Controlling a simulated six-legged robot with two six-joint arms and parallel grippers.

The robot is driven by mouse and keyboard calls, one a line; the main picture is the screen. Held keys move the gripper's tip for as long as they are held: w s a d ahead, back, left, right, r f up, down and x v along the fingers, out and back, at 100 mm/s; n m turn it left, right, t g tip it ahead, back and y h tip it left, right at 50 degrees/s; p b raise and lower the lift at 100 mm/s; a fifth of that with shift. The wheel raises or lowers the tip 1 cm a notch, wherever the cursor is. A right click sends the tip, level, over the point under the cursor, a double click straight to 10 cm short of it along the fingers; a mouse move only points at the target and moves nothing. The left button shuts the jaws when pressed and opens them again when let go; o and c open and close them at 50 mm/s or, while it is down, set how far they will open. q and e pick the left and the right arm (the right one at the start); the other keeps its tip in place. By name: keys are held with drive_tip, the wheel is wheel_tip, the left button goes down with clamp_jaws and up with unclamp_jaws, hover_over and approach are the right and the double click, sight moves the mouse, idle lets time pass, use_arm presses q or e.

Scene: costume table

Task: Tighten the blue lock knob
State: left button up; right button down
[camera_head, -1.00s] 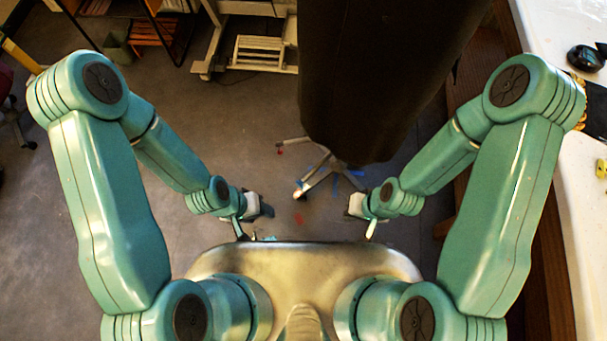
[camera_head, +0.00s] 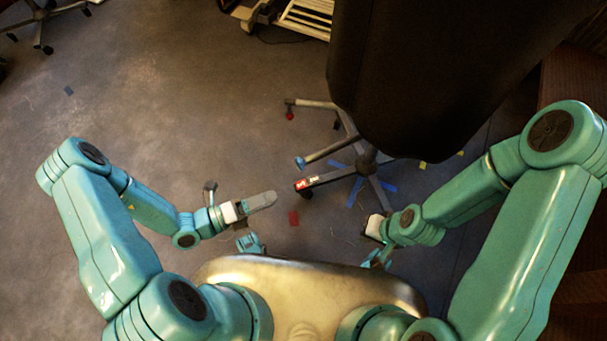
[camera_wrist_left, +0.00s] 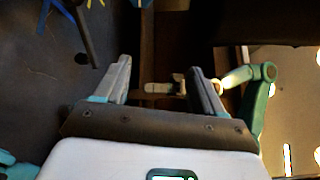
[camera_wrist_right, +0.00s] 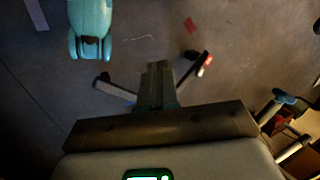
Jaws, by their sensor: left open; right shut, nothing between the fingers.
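A small blue part (camera_head: 300,162), which may be the blue lock knob, sits at the end of one leg of the wheeled stand (camera_head: 335,148). A blue part also shows on a leg tip in the right wrist view (camera_wrist_right: 284,97). My left gripper (camera_head: 264,200) is open and empty, low and left of the stand, apart from it. Its two fingers are spread in the left wrist view (camera_wrist_left: 160,70). My right gripper (camera_wrist_right: 156,68) is shut and empty, with floor and stand legs beyond it. Its fingers are hard to make out in the head view.
A large dark form (camera_head: 430,70) rises above the stand and hides its upper part. Several coloured tape pieces, one red (camera_head: 293,218), lie on the floor. Dark wooden furniture (camera_head: 575,75) is at right. A chair base (camera_head: 45,20) stands far left.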

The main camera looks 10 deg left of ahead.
use_arm(q)
drive_tip(key=w+a+f+n+t+y+b, duration=0.2)
drive_tip(key=w+a+f+n+t, duration=0.1)
drive_tip(key=n, duration=0.1)
drive_tip(key=b+x, duration=0.3)
drive_tip(key=x, duration=1.1)
drive_tip(key=shift+w+d+r+b, duration=0.1)
drive_tip(key=shift+w+r+b, duration=0.05)
drive_tip(key=shift+w+b, duration=0.2)
drive_tip(key=shift+w+d+r, duration=0.1)
drive_tip(key=shift+w+d, duration=0.25)
use_arm(e)
wheel_tip(320, 180, down, 8)
drive_tip(key=w+t, duration=0.1)
drive_tip(key=w, duration=0.1)
drive_tip(key=shift+w+d+r, duration=0.25)
drive_tip(key=shift+w+d, duration=0.05)
drive_tip(key=shift+w, duration=0.05)
use_arm(q)
drive_tip(key=c, duration=1)
